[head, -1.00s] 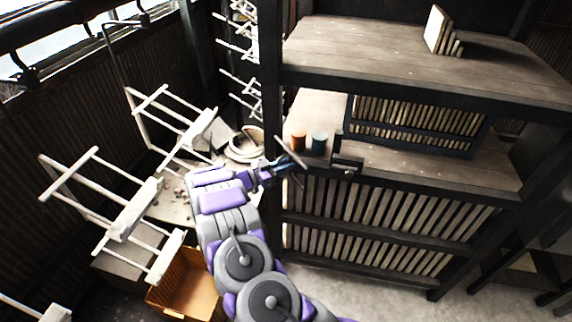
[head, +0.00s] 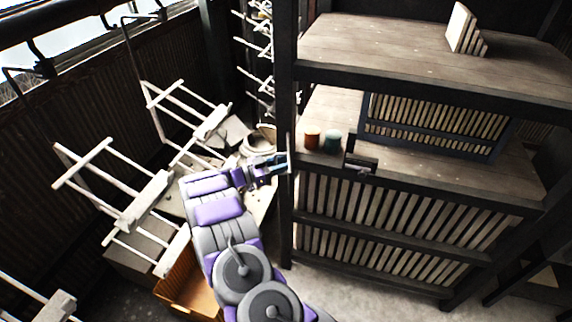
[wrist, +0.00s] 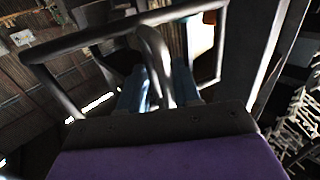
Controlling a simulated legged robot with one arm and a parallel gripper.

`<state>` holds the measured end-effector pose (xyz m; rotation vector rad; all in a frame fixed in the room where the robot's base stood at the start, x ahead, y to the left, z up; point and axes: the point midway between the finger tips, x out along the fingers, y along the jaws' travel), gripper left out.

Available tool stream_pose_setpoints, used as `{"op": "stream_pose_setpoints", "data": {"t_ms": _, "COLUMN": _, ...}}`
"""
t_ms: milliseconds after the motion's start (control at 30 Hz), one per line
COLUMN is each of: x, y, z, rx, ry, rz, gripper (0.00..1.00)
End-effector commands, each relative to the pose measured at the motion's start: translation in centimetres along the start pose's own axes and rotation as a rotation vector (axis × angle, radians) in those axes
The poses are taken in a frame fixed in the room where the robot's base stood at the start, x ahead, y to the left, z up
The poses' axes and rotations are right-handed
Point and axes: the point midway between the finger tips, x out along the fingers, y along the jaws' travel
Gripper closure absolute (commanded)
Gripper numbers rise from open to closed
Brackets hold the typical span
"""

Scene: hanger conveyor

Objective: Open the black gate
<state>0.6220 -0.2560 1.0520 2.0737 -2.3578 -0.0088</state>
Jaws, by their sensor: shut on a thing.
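My gripper (head: 284,163) is at the front left corner of the dark shelf unit. In the wrist view its blue fingers (wrist: 157,88) are closed around a curved dark metal handle (wrist: 152,48). The handle meets a dark barred frame (wrist: 110,33), which looks like the black gate and runs across that view. In the head view a thin upright bar (head: 291,153) stands right at the fingertips. It seems to be part of the gate seen edge-on; most of the gate cannot be made out there.
An orange can (head: 312,138) and a teal can (head: 332,140) stand on the middle shelf, beside a small dark bracket (head: 361,162). White hanger frames (head: 140,205) hang at the left. Bare floor shows at the right.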

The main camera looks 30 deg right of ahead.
Motion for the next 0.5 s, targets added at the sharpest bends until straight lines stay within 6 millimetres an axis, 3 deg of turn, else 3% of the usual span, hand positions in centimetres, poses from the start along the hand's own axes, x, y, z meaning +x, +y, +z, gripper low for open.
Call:
{"op": "stream_pose_setpoints", "data": {"t_ms": 367, "x": -0.59, "y": -0.28, "z": 0.22, "rx": -0.004, "ry": -0.003, "rz": -0.011, "gripper": 1.0}}
{"op": "stream_pose_setpoints", "data": {"t_ms": 400, "x": -0.59, "y": -0.29, "z": 0.2, "rx": -0.003, "ry": -0.003, "rz": -0.012, "gripper": 0.66}}
{"op": "stream_pose_setpoints", "data": {"t_ms": 500, "x": -0.47, "y": -0.28, "z": 0.18, "rx": -0.002, "ry": -0.003, "rz": -0.01, "gripper": 0.62}}
